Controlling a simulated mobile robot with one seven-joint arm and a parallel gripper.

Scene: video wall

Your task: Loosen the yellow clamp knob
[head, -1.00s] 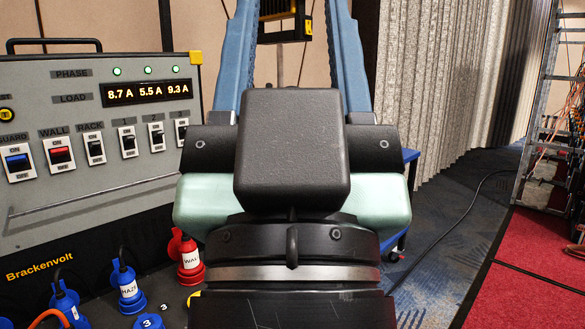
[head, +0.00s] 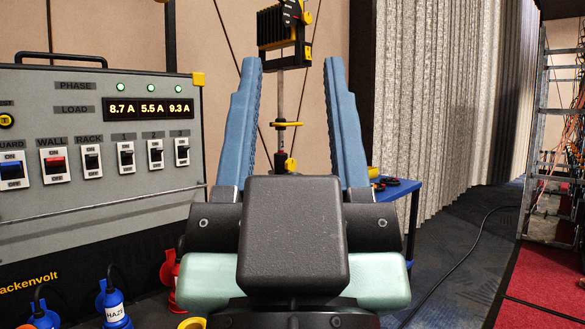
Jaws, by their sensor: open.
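My gripper (head: 292,66) is open and empty, its two blue fingers wide apart and pointing away from me. Between the fingers, farther off, a thin upright pole (head: 280,95) carries a dark lamp-like fixture (head: 283,28) with yellow parts. A small yellow knob (head: 290,164) shows low on the pole at a dark collar, just above my gripper's body. A yellow crossbar (head: 287,124) sits higher on the pole. I cannot tell for certain which yellow part is the clamp knob. No finger touches the pole. The pole's lower end is hidden behind my gripper.
A grey power panel (head: 100,205) with switches and a load display stands close on the left, with blue and red plugs below. A blue cart (head: 398,188) stands right of the pole. A cable lies on the carpet at right, near a red platform (head: 545,275) and a metal rack.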

